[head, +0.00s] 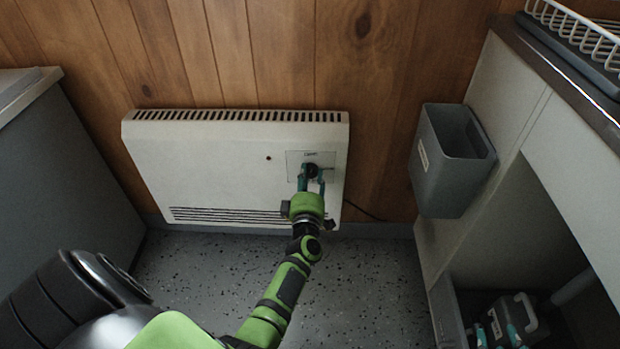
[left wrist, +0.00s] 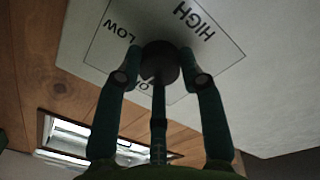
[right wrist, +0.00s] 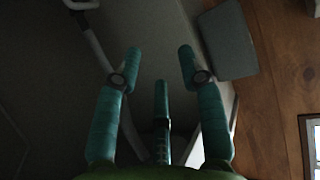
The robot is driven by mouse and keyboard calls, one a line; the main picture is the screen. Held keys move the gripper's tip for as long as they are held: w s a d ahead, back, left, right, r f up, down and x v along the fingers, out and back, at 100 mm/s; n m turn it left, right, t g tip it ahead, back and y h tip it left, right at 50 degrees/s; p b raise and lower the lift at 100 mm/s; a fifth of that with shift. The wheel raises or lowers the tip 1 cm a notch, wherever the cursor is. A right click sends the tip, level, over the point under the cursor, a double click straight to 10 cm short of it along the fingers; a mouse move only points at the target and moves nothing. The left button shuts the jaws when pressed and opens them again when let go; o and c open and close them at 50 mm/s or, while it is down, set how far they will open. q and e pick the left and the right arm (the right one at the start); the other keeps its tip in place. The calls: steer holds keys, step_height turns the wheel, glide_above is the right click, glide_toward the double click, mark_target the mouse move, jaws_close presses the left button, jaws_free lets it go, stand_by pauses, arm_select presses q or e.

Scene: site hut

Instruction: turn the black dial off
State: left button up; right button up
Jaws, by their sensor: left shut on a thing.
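The black dial (head: 311,170) sits on a pale label plate (head: 296,158) at the right of the white wall heater (head: 205,160). My left gripper (head: 311,180) is shut on the dial, with its fingertips on either side of the knob. In the left wrist view the dial (left wrist: 160,61) is between the fingers, and the label (left wrist: 215,50) reads HIGH and LOW. A third word starting with O is partly hidden by a finger. The dial's pointer cannot be made out. My right gripper (right wrist: 160,65) is open and empty in the right wrist view.
A grey bin (head: 450,165) hangs on the cabinet side at the right, and it also shows in the right wrist view (right wrist: 228,42). A counter with a white wire rack (head: 580,28) is at the upper right. A grey cabinet (head: 60,190) stands at the left. The speckled floor (head: 365,285) between is clear.

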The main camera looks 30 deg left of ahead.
arm_select(q)
steer(key=shift+a+r+n+y, duration=0.2)
steer(key=shift+a+n, duration=0.05)
steer(key=shift+n, duration=0.35)
steer(key=shift+a+r+n+y, duration=0.15)
steer(key=shift+a+n+y, duration=0.05)
steer(key=shift+n, duration=0.4)
arm_select(e)
steer(key=shift+w+a+r+t, duration=0.2)
steer(key=shift+w+r+t, duration=0.1)
steer(key=shift+r, duration=0.25)
steer(key=shift+w+a+r+t, duration=0.2)
steer(key=shift+w+r+t, duration=0.1)
steer(key=shift+r, duration=0.2)
arm_select(q)
steer(key=o, duration=1.2)
steer(key=shift+s, duration=0.1)
steer(key=shift+c, duration=0.2)
steer(key=shift+f, duration=0.15)
arm_select(e)
steer(key=shift+a, duration=0.1)
arm_select(q)
steer(key=shift+d, duration=0.1)
